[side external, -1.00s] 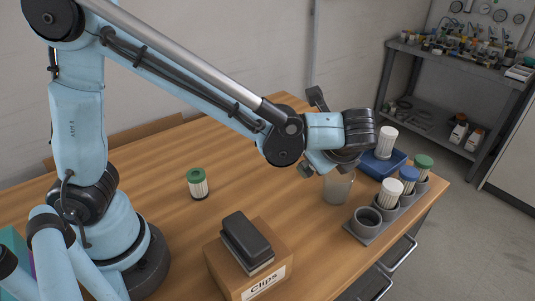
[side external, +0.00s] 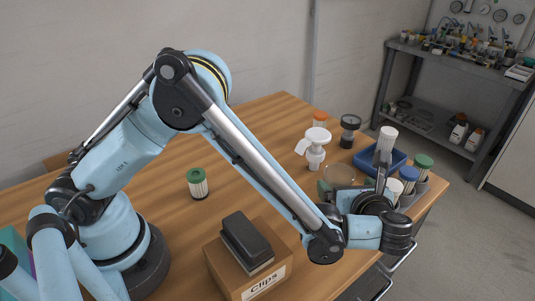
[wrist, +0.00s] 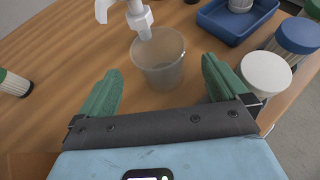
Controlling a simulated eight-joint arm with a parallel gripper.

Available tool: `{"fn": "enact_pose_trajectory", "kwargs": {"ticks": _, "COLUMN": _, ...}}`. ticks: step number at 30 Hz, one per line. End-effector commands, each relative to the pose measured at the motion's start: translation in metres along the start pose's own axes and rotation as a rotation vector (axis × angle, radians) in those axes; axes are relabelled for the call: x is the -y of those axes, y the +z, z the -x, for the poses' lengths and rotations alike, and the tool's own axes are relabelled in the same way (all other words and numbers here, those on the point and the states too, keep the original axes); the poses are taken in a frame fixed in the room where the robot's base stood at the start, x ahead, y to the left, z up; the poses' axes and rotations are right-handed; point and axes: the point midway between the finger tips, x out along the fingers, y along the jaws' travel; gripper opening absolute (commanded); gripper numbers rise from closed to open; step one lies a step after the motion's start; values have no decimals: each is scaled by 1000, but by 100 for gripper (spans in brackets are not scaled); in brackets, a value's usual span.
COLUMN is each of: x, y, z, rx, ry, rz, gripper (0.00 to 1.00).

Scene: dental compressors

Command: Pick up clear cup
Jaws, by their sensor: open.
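The clear cup (wrist: 158,66) stands upright on the wooden table, seen from above in the wrist view. It looks empty. In the side external view its rim (side external: 340,172) shows just beyond my gripper, with its lower part hidden. My gripper (wrist: 160,82) is open, with its two green fingers spread wide. The cup is ahead of the gap between the fingers, roughly centred, and neither finger appears to touch it. In the side external view my wrist covers most of the gripper.
A blue tray (wrist: 233,24) and white-lidded (wrist: 266,72) and blue-lidded (wrist: 298,36) containers are to the right. A green-lidded container (side external: 197,184) and the Clips box (side external: 262,275) stand left of my gripper.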

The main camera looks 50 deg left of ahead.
Motion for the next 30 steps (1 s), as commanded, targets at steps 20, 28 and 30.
{"fn": "enact_pose_trajectory", "kwargs": {"ticks": 20, "x": -1, "y": 1, "z": -62, "rx": -1, "ry": -1, "rz": 1, "gripper": 100}}
{"fn": "enact_pose_trajectory", "kwargs": {"ticks": 28, "x": -1, "y": 1, "z": -62, "rx": -1, "ry": -1, "rz": 1, "gripper": 86}}
{"fn": "enact_pose_trajectory", "kwargs": {"ticks": 30, "x": -1, "y": 1, "z": -62, "rx": -1, "ry": -1, "rz": 1, "gripper": 76}}
